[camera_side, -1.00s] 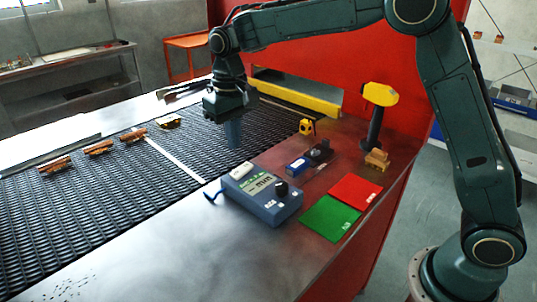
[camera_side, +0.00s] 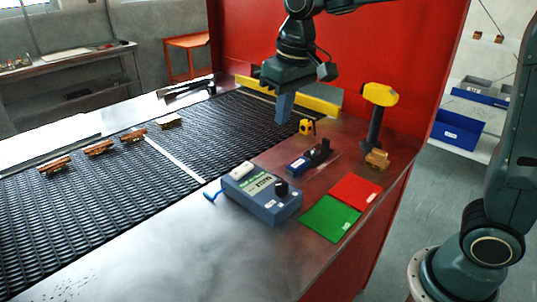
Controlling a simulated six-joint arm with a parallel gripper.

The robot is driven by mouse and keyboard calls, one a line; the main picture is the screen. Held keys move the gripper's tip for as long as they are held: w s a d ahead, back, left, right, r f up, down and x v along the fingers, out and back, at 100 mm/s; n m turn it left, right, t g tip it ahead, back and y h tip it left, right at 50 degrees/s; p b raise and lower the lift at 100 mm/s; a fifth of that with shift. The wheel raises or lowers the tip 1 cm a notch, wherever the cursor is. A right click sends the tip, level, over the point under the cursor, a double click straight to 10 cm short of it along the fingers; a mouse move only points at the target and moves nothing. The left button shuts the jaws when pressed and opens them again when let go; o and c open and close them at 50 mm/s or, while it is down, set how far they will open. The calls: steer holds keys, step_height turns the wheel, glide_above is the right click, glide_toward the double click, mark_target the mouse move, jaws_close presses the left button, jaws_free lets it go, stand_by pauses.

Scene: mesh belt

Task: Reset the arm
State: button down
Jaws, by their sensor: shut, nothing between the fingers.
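My gripper (camera_side: 284,112) hangs fingers down above the far right part of the mesh belt (camera_side: 200,140), close to the yellow bar. Its blue-grey fingers are together with nothing between them. It is left of the small yellow block-like item (camera_side: 307,127) and apart from it in the picture. My upper arm reaches out of the top of the view.
A blue meter box (camera_side: 262,198), a small blue tool (camera_side: 310,157), green (camera_side: 330,219) and red (camera_side: 355,192) mats, and a yellow-headed upright tool (camera_side: 380,95) occupy the metal edge. A yellow bar (camera_side: 310,101) borders the back.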

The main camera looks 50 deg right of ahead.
steer(key=s+d+f+t, duration=0.1)
steer(key=s+d+t, duration=0.1)
steer(key=s, duration=0.8)
steer(key=s+d+t, duration=0.1)
steer(key=s+d, duration=0.2)
steer(key=s, duration=0.8)
steer(key=shift+s+d+f+t, duration=0.3)
steer(key=shift+f+t, duration=0.05)
steer(key=shift+t, duration=0.05)
